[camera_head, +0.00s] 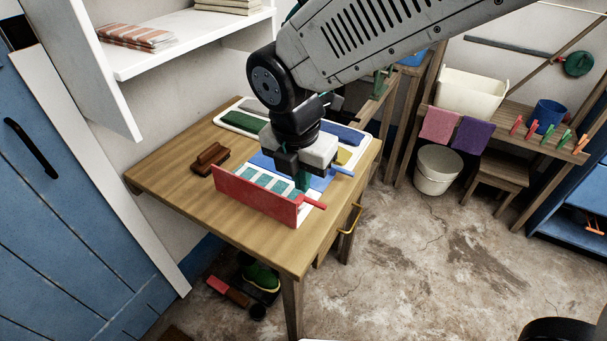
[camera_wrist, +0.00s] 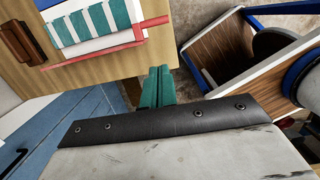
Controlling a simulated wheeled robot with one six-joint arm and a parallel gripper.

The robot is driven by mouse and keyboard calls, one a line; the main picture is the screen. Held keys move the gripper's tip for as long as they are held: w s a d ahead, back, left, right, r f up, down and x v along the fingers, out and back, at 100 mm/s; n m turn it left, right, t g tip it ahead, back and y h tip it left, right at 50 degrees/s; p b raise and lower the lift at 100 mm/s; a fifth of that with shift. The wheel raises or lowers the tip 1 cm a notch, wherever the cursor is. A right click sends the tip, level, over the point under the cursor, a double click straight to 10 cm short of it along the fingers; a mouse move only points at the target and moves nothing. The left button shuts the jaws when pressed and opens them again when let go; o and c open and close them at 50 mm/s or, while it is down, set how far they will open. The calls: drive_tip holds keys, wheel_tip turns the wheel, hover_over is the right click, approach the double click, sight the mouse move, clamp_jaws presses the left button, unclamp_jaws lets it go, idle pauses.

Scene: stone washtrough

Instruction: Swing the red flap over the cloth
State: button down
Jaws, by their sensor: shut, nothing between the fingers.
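The red flap (camera_head: 255,197) stands up on edge along the near side of the folding board on the wooden table. Its red handle (camera_head: 314,204) sticks out to the right. In the wrist view the flap (camera_wrist: 95,53) shows edge-on as a thin red strip, with its handle (camera_wrist: 154,22) at the right. The teal-and-white striped cloth (camera_head: 268,185) lies flat behind it, partly hidden by the flap. My gripper (camera_head: 303,181) is shut and empty, pointing down near the flap's right end. Its teal fingers also show in the wrist view (camera_wrist: 157,86), apart from the handle.
A blue flap (camera_head: 263,161) with a blue handle (camera_head: 343,172) lies beyond the cloth. A white tray (camera_head: 227,126) with folded cloths stands behind. A brown brush (camera_head: 209,157) lies at the left. A yellow drawer handle (camera_head: 350,218) juts from the table's right side. The near table top is clear.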

drive_tip(key=w+d+f, duration=0.2)
drive_tip(key=w+f, duration=0.1)
drive_tip(key=f, duration=0.6)
drive_tip(key=shift+w+f, duration=0.15)
drive_tip(key=shift+w, duration=0.15)
